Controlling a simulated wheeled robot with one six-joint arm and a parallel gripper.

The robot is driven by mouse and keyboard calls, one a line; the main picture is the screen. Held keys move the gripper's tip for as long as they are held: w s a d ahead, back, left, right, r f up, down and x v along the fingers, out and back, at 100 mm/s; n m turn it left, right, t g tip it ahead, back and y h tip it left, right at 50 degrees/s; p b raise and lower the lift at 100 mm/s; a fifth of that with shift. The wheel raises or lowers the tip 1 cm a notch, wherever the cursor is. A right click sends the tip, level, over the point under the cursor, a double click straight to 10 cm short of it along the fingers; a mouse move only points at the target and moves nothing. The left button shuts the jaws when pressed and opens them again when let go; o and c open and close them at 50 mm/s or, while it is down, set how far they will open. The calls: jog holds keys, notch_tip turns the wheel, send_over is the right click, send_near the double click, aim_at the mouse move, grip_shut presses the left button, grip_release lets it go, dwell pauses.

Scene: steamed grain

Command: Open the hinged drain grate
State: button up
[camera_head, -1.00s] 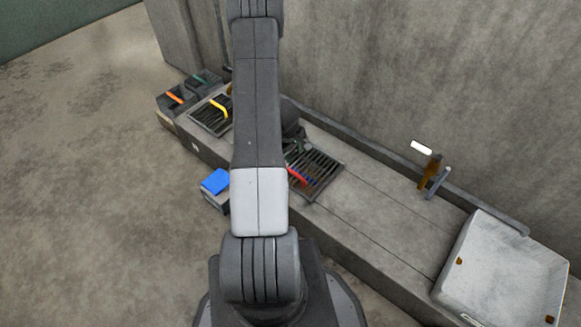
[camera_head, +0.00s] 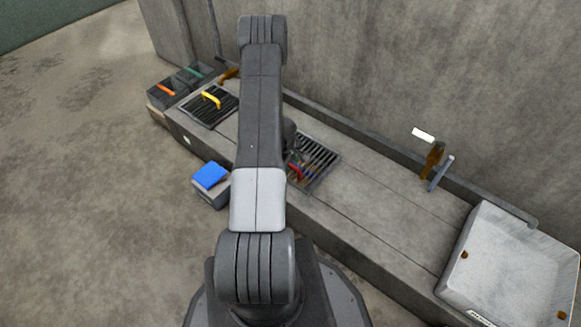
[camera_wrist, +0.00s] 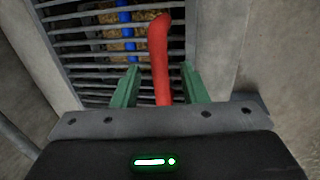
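A drain grate with dark bars (camera_head: 318,150) is set in the grey bench top, and it also shows close up in the wrist view (camera_wrist: 85,45). Its red handle (camera_head: 295,173) shows beside my arm and rises between my fingers in the wrist view (camera_wrist: 160,45). My gripper (camera_wrist: 160,68) has two green fingers, one on each side of the red handle, with a gap showing on both sides. The grate lies flat in its frame. Blue and brown things (camera_wrist: 125,30) show below the bars. In the head view my arm hides part of the grate.
A second grate (camera_head: 196,110) with a yellow handle (camera_head: 211,97) lies at the left. Small bins (camera_head: 172,98) stand at the bench's left end, and a blue-topped box (camera_head: 211,177) on the floor. A tap (camera_head: 434,160) and white basin (camera_head: 515,250) are at the right.

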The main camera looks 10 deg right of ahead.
jog(key=shift+w+d+f, duration=0.1)
jog(key=shift+f, duration=0.4)
grip_shut()
